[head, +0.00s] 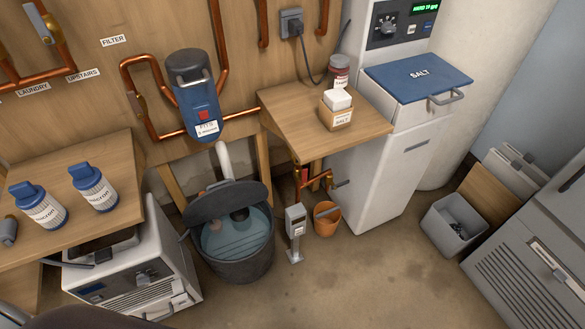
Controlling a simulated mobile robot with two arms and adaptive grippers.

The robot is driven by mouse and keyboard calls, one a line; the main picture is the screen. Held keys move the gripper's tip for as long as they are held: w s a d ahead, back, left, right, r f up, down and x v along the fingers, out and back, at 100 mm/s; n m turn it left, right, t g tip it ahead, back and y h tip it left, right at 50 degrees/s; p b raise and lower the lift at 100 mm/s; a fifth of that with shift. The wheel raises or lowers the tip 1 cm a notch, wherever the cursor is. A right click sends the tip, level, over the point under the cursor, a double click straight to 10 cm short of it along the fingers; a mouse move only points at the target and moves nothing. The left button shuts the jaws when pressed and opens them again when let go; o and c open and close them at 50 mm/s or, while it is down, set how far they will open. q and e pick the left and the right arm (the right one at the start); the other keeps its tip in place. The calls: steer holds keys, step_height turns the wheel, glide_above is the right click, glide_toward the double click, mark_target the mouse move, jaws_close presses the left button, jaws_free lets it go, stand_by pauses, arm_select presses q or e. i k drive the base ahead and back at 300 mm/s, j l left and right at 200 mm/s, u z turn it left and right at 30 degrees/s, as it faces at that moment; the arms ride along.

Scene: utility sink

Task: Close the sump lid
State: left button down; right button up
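The sump (236,266) is a dark grey round tub on the floor, left of the picture's middle, with bluish water (245,235) inside. Its dark lid (222,200) is open, tilted up at the back left of the rim, and the water shows below it. A pale pipe (223,158) comes down behind the lid. Something small and dark shows at the water's surface, too small to tell. Neither of my grippers is in the head view.
A wooden table with blue-capped bottles (93,188) and a white machine (135,262) stand left of the sump. A grey post box (295,220) and an orange bucket (327,217) stand close on its right. The floor in front (330,285) is clear.

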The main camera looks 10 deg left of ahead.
mark_target(225, 199)
steer(key=u, duration=1.05)
